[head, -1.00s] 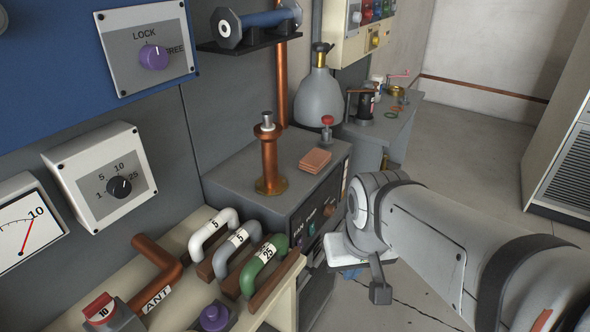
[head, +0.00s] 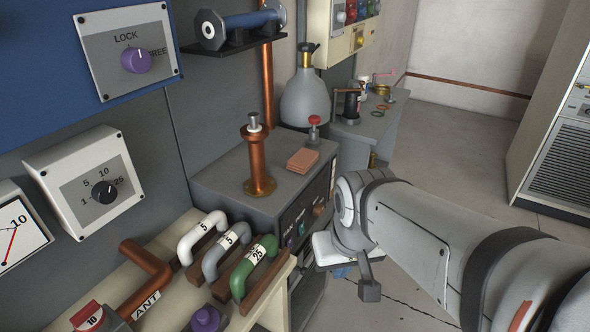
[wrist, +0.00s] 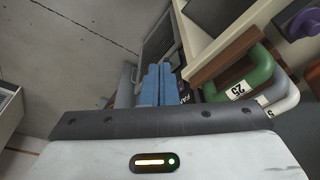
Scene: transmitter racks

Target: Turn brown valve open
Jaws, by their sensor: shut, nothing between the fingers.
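A small brown knob (head: 318,210), probably the brown valve, sits on the dark front panel of the grey box (head: 225,178) in the head view. I cannot tell how far it is turned. My gripper shows in the wrist view as two blue fingers (wrist: 157,85) pressed together with nothing between them. In the head view most of my gripper is hidden by my wrist; only a bit of blue (head: 341,272) shows below the knob. The fingers appear apart from the knob, which I cannot make out in the wrist view.
White, grey and green handles (head: 255,265) stand on the bench at left; the green handle (wrist: 256,72) shows near my fingers in the wrist view. A copper post (head: 257,155) and red-topped valve (head: 314,121) stand on the box. Floor (head: 435,140) to the right is clear.

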